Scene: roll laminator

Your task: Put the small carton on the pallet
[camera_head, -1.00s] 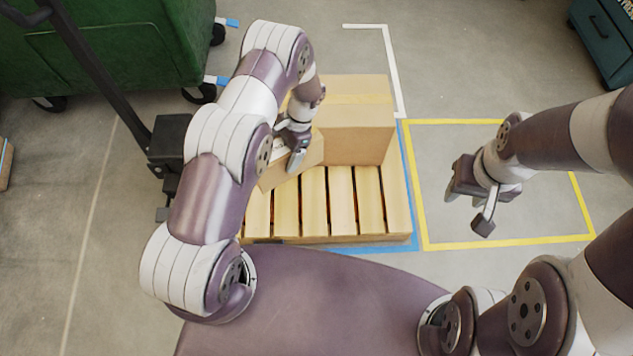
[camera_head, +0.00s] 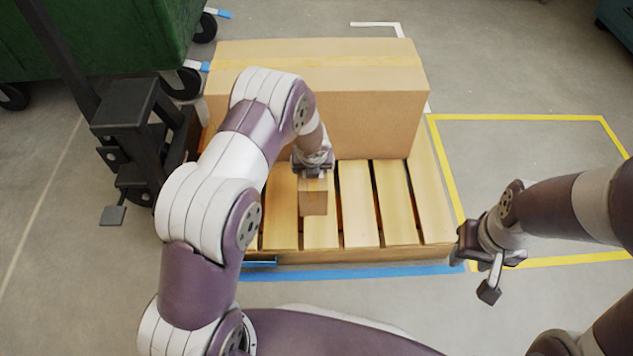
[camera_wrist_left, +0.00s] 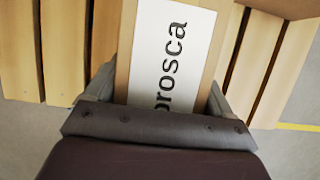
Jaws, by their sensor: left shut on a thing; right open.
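The small carton (camera_head: 313,196) is brown cardboard and hangs below my left gripper (camera_head: 313,172), over the slats of the wooden pallet (camera_head: 390,204). In the left wrist view the carton's white label (camera_wrist_left: 170,55) reads "prosca", partly cut off, and the carton sits between the two fingers of my left gripper (camera_wrist_left: 150,100). I cannot tell whether its underside touches the slats. My right gripper (camera_head: 487,266) is open and empty, beyond the pallet's right front corner.
A large taped carton (camera_head: 365,110) fills the back of the pallet. A dark pallet jack (camera_head: 135,130) stands at the left, near a green wheeled bin (camera_head: 100,45). A yellow floor square (camera_head: 530,165) on the right is empty.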

